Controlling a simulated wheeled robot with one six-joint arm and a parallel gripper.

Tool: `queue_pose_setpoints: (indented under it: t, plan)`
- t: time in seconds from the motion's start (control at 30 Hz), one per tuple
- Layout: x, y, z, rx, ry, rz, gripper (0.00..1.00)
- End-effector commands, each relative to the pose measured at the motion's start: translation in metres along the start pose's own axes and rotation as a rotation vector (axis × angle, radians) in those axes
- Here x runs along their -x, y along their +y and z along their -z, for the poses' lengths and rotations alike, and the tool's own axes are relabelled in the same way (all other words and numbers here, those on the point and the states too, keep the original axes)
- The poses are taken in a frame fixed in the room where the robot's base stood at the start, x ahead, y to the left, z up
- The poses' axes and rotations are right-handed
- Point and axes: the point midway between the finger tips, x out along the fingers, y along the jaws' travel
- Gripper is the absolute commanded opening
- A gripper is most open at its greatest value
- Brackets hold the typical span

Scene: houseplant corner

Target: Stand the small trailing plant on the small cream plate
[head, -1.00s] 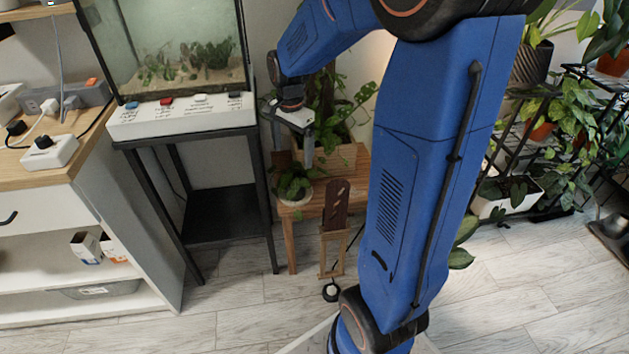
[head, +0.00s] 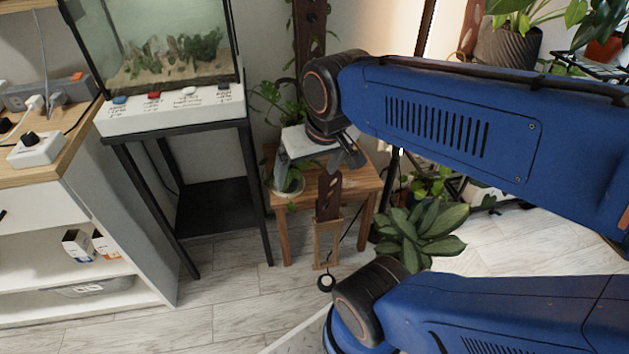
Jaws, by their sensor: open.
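The small trailing plant (head: 289,180) stands in a pale pot near the left front corner of the small wooden table (head: 358,187); part of it is hidden by my gripper. My gripper (head: 317,172) is open and empty, above the table, with one finger in front of the plant and the other to its right. I cannot tell from this view whether the fingers touch the pot. I cannot make out the small cream plate; my arm and gripper cover part of the tabletop.
A fish tank (head: 160,52) on a black stand (head: 212,205) is left of the table. A brown wooden board on a frame (head: 328,195) stands at the table's front. A broad-leaved plant (head: 424,231) is right of the table.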

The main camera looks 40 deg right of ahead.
Motion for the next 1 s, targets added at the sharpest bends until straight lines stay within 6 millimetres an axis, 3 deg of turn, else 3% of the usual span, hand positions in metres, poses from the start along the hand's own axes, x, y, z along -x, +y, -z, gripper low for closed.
queue_pose_setpoints:
  t: [0.1, 0.3, 0.97, 1.0]
  plan:
    - [0.005, 0.000, -0.018, 0.092, 0.029, 0.007, 0.89]
    - [0.008, 0.000, -0.032, 0.166, 0.048, 0.011, 0.89]
    - [0.008, 0.001, -0.032, 0.170, 0.048, 0.011, 0.89]
    - [0.008, 0.001, -0.032, 0.169, 0.048, 0.011, 0.80]
